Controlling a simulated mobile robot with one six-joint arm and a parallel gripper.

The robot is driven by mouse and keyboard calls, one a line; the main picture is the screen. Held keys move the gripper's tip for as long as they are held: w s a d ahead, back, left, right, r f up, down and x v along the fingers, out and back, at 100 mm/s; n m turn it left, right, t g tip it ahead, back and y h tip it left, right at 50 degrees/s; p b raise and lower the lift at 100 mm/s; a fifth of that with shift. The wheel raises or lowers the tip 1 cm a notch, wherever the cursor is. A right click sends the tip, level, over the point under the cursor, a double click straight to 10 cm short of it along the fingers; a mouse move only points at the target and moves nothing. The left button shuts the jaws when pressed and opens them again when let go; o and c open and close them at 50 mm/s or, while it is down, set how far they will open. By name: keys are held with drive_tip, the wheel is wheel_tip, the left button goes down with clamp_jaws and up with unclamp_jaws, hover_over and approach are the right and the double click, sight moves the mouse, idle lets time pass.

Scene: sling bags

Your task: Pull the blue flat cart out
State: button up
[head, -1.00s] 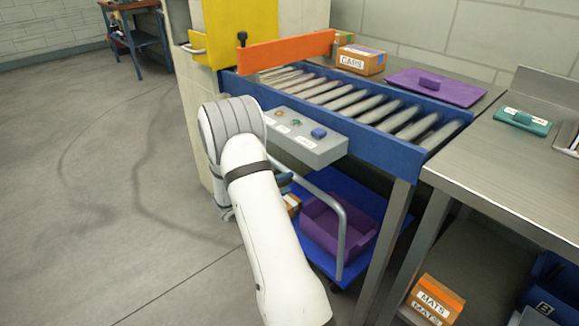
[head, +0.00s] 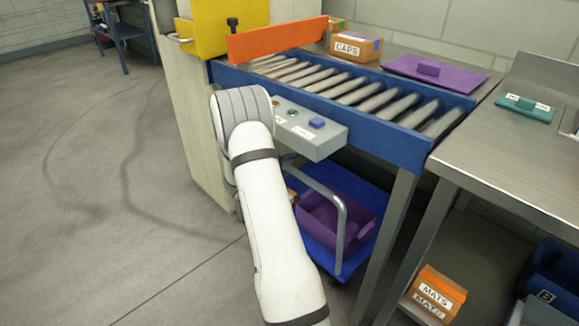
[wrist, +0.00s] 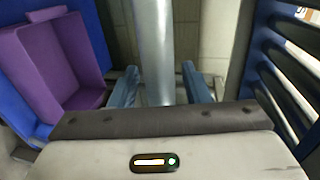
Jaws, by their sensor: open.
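The blue flat cart (head: 318,252) stands under the roller conveyor in the head view. Its grey tube handle (head: 342,228) rises at the near side and bends back. A purple bin (head: 335,220) rests on the deck. In the wrist view, my open gripper (wrist: 160,86) has one blue finger on each side of a grey upright tube (wrist: 153,45), which looks like the cart handle. I cannot tell whether the fingers touch it. The purple bin (wrist: 65,65) shows at the left there. In the head view my arm hides the gripper.
The roller conveyor (head: 400,140) with a grey control box (head: 305,130) is above the cart. A conveyor leg (head: 385,245) stands close at right, beside a steel bench (head: 510,180). An orange-lidded MATS box (head: 435,295) sits below the bench. The floor (head: 150,230) at left is clear.

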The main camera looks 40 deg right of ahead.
clamp_jaws()
idle(0.4)
